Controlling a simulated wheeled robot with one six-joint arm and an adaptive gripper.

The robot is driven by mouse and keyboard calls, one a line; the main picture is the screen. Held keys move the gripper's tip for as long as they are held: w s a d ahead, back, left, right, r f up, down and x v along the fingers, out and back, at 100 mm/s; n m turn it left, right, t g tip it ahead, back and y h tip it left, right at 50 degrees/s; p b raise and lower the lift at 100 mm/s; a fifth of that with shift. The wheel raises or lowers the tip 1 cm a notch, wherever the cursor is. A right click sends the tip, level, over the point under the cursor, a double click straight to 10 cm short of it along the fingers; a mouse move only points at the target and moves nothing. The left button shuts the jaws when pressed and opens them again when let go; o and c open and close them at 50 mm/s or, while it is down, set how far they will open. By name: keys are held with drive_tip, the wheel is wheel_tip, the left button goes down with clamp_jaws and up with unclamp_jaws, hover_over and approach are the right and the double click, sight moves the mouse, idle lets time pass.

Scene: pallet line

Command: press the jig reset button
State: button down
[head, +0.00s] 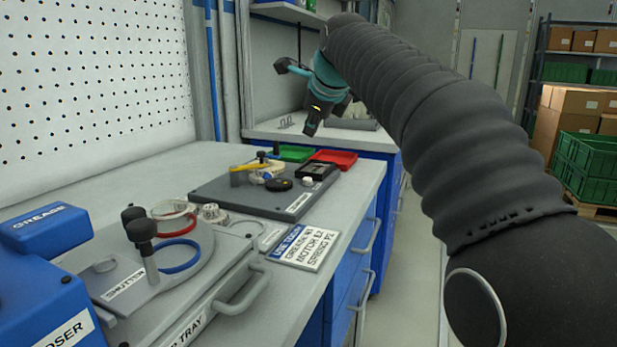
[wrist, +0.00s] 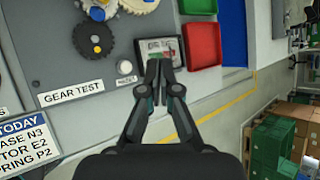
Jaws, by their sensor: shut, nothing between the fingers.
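The gear test jig is a dark grey plate (head: 235,197) on the bench, labelled GEAR TEST in the wrist view (wrist: 60,93). A small round white button (head: 308,181) sits near its right front edge; it also shows in the wrist view (wrist: 125,67), with a small label beside it that I cannot read. My gripper (head: 311,129) is shut and empty, pointing down above the jig. In the wrist view its fingertips (wrist: 158,72) lie to the right of the button, over the lower part of a dark-framed display (wrist: 168,46). I cannot tell whether they touch anything.
Gears, including a black one (head: 278,184), stand on the jig. A red tray (head: 334,159) and a green tray (head: 295,153) lie behind it. A LINE TODAY sign (head: 303,247) is at the bench's front. The shutter fixture (head: 150,265) is nearer left. The aisle right is clear.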

drive_tip(key=shift+w+a+r+m, duration=0.3)
drive_tip(key=shift+w+a+m, duration=0.1)
drive_tip(key=shift+w+a, duration=0.1)
drive_tip(key=shift+f, duration=0.1)
drive_tip(key=b, duration=0.6)
hover_over(308, 179)
wheel_tip(308, 179, down, 7)
drive_tip(key=shift+r, duration=0.1)
drive_tip(key=shift+f+b, duration=0.5)
drive_tip(key=shift+f, duration=0.4)
drive_tip(key=shift+f, duration=0.1)
idle(0.3)
drive_tip(key=shift+f, duration=0.35)
